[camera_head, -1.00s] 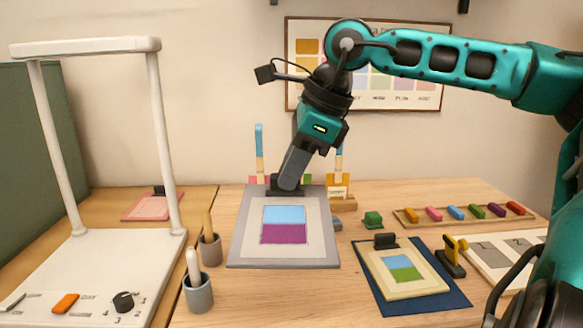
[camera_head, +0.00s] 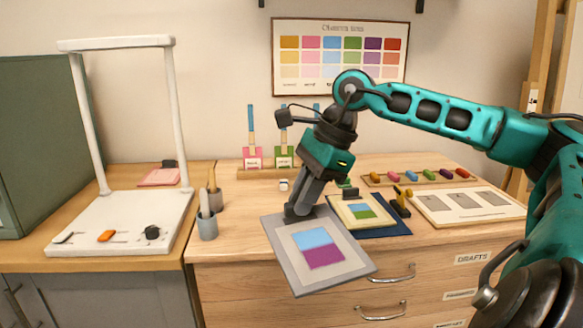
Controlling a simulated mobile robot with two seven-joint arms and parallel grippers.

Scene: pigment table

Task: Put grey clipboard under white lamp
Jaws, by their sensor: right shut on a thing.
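The grey clipboard (camera_head: 281,248) carries a sheet with a blue and purple block. My right gripper (camera_head: 298,211) is shut on its black clip end. The clipboard is tilted and its near part reaches out past the table's front edge, in front of the drawers. The white lamp (camera_head: 118,42) stands at the left, with two posts, a top bar and a white base (camera_head: 105,222). The area under its bar holds no clipboard. My left gripper is not in view.
Two grey cups (camera_head: 207,228) with tools stand between lamp and clipboard. A pink clipboard (camera_head: 160,177) lies behind the lamp base. Pigment bottles (camera_head: 253,156) stand at the back.

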